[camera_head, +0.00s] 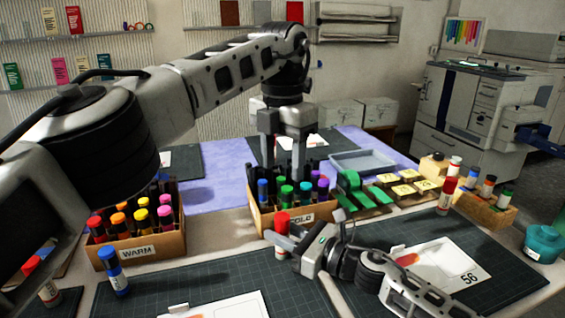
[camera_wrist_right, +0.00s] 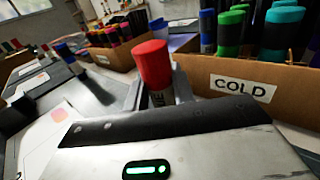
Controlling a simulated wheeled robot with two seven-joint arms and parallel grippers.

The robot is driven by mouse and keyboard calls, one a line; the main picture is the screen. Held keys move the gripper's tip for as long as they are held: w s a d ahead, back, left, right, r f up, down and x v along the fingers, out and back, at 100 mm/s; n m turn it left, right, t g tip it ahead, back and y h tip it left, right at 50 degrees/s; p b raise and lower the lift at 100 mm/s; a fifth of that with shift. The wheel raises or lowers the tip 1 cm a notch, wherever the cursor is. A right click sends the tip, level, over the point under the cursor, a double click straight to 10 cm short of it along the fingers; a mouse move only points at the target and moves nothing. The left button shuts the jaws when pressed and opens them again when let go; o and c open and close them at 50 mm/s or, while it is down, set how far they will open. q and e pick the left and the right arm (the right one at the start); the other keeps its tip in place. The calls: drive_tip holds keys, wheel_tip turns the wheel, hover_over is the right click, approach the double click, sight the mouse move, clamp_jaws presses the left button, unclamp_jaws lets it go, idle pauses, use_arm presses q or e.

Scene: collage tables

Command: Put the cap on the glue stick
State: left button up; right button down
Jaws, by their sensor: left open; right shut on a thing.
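My right gripper (camera_head: 284,243) is shut on a red-topped marker (camera_head: 282,221), held upright in front of the box labelled COLD. In the right wrist view the marker's red top (camera_wrist_right: 152,63) stands above the fingers, with part of a pale printed body below. My left gripper (camera_head: 286,150) is open, pointing down over the COLD box, apart from the held marker. A red-and-white tube (camera_head: 446,194) stands on the table at right, and a white tube with red (camera_head: 455,166) stands behind it. I cannot tell which is the glue stick or whether a loose cap shows.
The COLD box (camera_head: 263,218) holds several blue, green and purple markers. The WARM box (camera_head: 142,249) is at left, with a blue marker (camera_head: 112,272) standing before it. Green and yellow blocks, a wooden marker holder (camera_head: 487,211) and a teal jar (camera_head: 541,244) are at right.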

drive_tip(key=c, duration=1.1)
unclamp_jaws()
drive_tip(key=b+v, duration=0.1)
drive_tip(key=v, duration=1.4)
drive_tip(key=shift+d+f+b, duration=0.1)
drive_tip(key=shift+f+b, duration=0.05)
drive_tip(key=shift+b, duration=0.15)
drive_tip(key=shift+s+d, duration=0.25)
drive_tip(key=shift+d, duration=0.05)
